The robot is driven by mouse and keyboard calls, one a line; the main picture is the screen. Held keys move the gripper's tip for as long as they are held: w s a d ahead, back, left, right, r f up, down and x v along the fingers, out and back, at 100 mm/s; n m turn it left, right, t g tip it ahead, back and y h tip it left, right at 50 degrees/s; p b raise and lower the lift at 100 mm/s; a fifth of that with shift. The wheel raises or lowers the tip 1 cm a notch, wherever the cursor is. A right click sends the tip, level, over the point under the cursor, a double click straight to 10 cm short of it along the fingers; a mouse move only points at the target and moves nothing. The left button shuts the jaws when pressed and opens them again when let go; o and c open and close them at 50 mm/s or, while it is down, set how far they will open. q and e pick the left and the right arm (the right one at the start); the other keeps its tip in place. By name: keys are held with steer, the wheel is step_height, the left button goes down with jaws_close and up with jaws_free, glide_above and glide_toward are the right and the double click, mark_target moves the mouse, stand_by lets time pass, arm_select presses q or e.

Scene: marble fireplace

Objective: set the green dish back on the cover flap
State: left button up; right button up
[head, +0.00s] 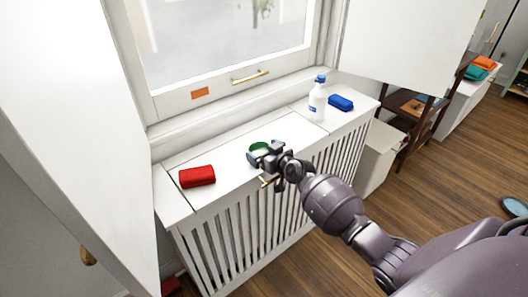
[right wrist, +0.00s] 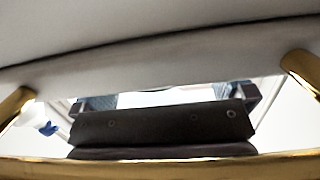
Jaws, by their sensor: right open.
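The green dish (head: 259,147) is small and round and sits on the white cover flap (head: 226,158), the top panel of the slatted radiator cover under the window. My right gripper (head: 267,153) is open at the dish's near side and hides part of it. I cannot tell whether the fingers touch the dish. A brass handle (head: 266,183) is at the flap's front edge, just below my gripper. In the right wrist view the brass handle (right wrist: 150,168) is very close to the camera, with my gripper's dark body behind it. My left gripper is not in view.
A red item (head: 197,176) lies toward the left of the cover top. A white bottle with a blue cap (head: 317,100) and a blue item (head: 341,103) stand at the right. A white shutter panel (head: 75,120) is close at left. The flap's middle is largely clear.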

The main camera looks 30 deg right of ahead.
steer(key=p+v, duration=0.2)
steer(key=v, duration=0.8)
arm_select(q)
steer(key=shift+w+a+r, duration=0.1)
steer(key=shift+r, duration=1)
arm_select(e)
steer(key=s+a+f+g, duration=0.1)
steer(key=s+a+f, duration=0.1)
steer(key=s, duration=0.8)
steer(key=s+a+f+g+h, duration=0.1)
steer(key=s+a+f+g, duration=0.1)
steer(key=s, duration=0.9)
steer(key=s+a+f+g+h, duration=0.1)
steer(key=s+a+f, duration=0.3)
steer(key=s, duration=0.6)
steer(key=shift+s+a+g, duration=0.3)
steer(key=shift+a+g, duration=0.1)
steer(key=shift+a, duration=0.65)
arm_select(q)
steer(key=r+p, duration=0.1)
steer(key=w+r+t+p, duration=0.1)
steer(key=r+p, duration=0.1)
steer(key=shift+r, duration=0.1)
arm_select(e)
step_height(320, 180, up, 2)
steer(key=shift+d+r, duration=0.1)
steer(key=shift+r, duration=0.1)
